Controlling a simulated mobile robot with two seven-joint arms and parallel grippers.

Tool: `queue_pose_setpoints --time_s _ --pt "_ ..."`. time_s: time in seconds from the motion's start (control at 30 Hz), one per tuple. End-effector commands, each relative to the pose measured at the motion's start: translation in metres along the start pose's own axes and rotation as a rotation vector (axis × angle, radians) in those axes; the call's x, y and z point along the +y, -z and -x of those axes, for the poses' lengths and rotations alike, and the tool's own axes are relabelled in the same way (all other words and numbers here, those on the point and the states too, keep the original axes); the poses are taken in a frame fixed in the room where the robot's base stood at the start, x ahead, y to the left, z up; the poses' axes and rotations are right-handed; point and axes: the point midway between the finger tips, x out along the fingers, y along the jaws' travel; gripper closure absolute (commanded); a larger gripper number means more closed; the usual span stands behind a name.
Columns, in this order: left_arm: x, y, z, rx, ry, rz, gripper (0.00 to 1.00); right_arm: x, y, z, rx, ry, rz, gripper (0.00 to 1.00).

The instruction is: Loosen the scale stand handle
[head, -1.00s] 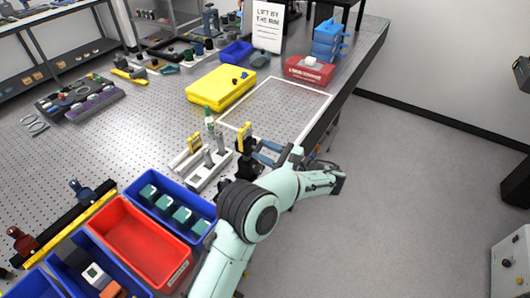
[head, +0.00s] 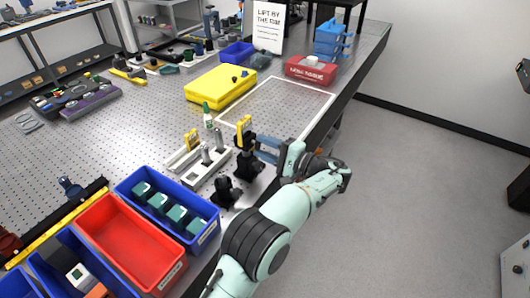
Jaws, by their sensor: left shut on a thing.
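A dark upright stand (head: 247,165) with a yellow plate (head: 243,130) at its top stands near the right edge of the perforated table. My left gripper (head: 262,148), with blue fingers, reaches it from the right. Its fingertips are closed at the stand's upper dark part, just beside the yellow plate, which appears to be the handle. The exact grip is small and partly hidden. The stand looks upright. My right gripper is not in view.
A grey fixture (head: 202,167) with metal posts stands left of the stand, and a small black mount (head: 225,193) in front. A blue bin (head: 135,177) and a red bin (head: 85,220) lie at lower left. A white-outlined area (head: 285,100) behind is clear.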

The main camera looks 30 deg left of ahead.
Motion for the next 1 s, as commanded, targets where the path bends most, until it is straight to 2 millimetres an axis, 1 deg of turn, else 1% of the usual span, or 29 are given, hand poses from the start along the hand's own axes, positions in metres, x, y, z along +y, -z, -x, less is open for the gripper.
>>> queue_pose_setpoints --time_s 0.03,0.1,0.43,0.63,1.0 --pt "0.002 0.0 0.0 0.001 0.0 0.038 0.92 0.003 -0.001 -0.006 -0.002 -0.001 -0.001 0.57" --pt "0.002 0.0 0.0 0.0 0.001 0.085 0.92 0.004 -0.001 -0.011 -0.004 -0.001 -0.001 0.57" --pt "0.001 0.0 0.0 0.0 0.001 0.231 0.92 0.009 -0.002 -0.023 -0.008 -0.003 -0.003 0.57" --pt "0.001 0.0 0.0 0.001 0.0 0.26 0.92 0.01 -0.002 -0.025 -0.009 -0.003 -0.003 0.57" --pt "0.0 0.0 0.0 0.001 0.0 0.263 0.92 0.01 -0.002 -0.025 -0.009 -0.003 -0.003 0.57"
